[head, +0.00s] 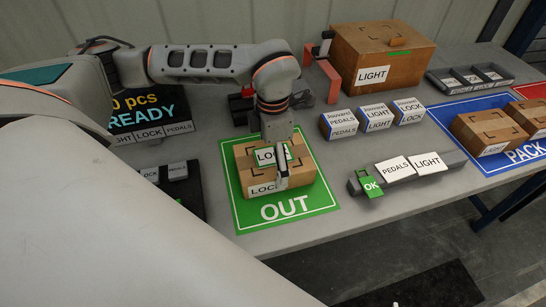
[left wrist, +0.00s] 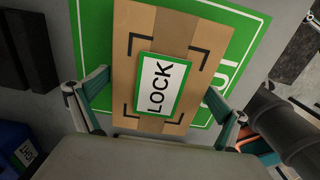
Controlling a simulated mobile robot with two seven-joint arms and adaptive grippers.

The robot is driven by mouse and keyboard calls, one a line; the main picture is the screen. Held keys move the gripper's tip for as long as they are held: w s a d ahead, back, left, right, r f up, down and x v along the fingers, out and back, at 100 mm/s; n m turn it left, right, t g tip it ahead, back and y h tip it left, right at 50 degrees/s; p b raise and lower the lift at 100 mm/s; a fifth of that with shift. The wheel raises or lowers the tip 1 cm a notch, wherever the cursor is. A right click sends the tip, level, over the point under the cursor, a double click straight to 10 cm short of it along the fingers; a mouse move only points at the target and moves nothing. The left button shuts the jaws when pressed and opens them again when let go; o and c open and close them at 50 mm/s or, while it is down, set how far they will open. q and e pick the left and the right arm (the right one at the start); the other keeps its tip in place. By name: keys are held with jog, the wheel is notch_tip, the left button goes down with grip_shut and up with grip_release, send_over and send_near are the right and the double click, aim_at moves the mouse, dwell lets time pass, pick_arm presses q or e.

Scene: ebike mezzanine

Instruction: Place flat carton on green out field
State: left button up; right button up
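The flat carton (head: 247,175) is brown, with a green-edged LOCK label on top and another LOCK label on its front side. It lies on the green OUT field (head: 313,200), behind the white word OUT, with green showing around it. The left wrist view shows the carton (left wrist: 135,30) turned slightly against the field (left wrist: 92,22). My left gripper (head: 277,170) is directly above the carton, pointing down. In the left wrist view its fingers (left wrist: 168,100) are spread on both sides of the carton, with a clear gap on the right. My right gripper is not in view.
A larger LIGHT box (head: 400,65) stands behind, near a red bracket (head: 320,75). Several small boxes (head: 375,118) and a grey bar with PEDALS and LIGHT labels (head: 410,170) lie to the right. Two cartons (head: 485,130) sit on the blue PACK field (head: 500,162). A READY screen (head: 150,108) stands left.

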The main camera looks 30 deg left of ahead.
pick_arm(q)
jog(key=shift+r, duration=0.1)
notch_tip(320, 180, up, 12)
jog(key=shift+b, duration=0.35)
dwell(0.7)
